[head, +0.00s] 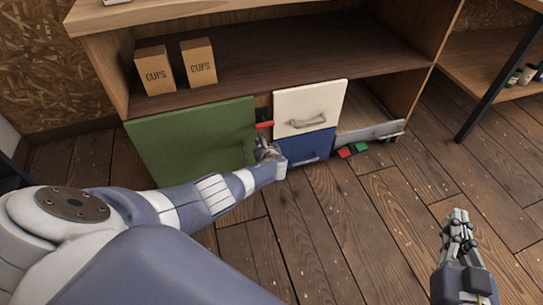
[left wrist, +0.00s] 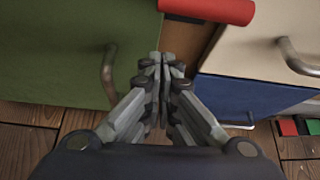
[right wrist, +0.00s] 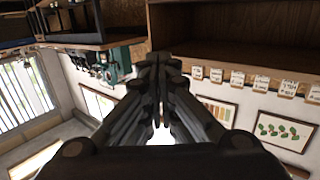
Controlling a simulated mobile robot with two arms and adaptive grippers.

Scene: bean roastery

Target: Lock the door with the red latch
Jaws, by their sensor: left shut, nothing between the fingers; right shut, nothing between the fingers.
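The green door (head: 195,140) is at the lower left of the cabinet, with a curved metal handle (left wrist: 109,75) near its right edge. The red latch (head: 264,125) is a red bar at the door's upper right edge, lying roughly level; it also shows in the left wrist view (left wrist: 208,11). My left gripper (head: 266,148) is shut and empty, just below the latch and right of the handle, in front of the gap between the door and the drawers. It looks apart from the latch. My right gripper (head: 458,217) is shut and empty, over the floor at the right.
A cream drawer front (head: 308,108) and a blue drawer front (head: 305,148) stand right of the latch. A grey drawer (head: 370,132) is further right, with red and green blocks (head: 346,152) by it. Two CUPS boxes (head: 155,70) stand on the shelf. The floor in front is clear.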

